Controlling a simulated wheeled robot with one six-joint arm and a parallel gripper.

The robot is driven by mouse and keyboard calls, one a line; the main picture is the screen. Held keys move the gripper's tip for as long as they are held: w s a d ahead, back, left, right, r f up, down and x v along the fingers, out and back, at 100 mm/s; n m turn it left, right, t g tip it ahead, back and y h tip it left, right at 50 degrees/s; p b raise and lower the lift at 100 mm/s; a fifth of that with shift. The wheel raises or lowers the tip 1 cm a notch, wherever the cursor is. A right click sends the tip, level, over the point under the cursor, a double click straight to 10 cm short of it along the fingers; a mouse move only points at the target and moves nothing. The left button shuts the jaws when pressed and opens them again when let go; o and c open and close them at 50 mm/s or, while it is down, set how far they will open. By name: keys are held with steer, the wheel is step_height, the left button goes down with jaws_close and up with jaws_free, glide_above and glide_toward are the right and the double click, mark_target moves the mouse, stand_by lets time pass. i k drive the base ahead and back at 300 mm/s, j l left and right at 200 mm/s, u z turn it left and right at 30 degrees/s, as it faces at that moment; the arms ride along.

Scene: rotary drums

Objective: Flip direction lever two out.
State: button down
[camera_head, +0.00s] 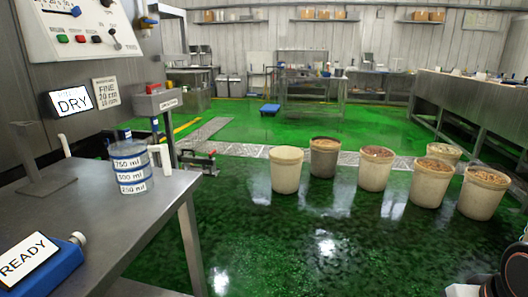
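A light control panel (80,28) hangs at the upper left, cut off by the top edge. A small black lever or switch (114,38) sits on its right part, with tiny lettering around it. I cannot read whether this is direction lever two or which way it points. A grey box (156,102) with a red part on top stands right of the panel. My gripper is out of view; only a dark, rounded part with a red ring, likely of my arm, shows at the lower right edge.
A metal table (110,232) fills the lower left, holding a measuring jug (131,170) and a blue block with a READY sign (28,260). Several tubs, including an empty-looking one (286,172), stand on the green floor. The floor in the middle foreground is clear.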

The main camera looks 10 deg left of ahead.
mark_target(118, 46)
steer(key=i+l+u, duration=0.15)
steer(key=i+u, duration=0.3)
steer(key=i+l+u, duration=0.35)
steer(key=i+u, duration=0.15)
steer(key=i+l+u, duration=0.65)
steer(key=u, duration=0.15)
steer(key=i+l+u, duration=0.15)
steer(key=l+u, duration=0.25)
steer(key=i+l+u, duration=0.1)
steer(key=l+u, duration=1.35)
steer(key=l, duration=0.35)
steer(key=k+l+u, duration=0.1)
steer(key=l+u, duration=0.3)
steer(key=l, duration=0.3)
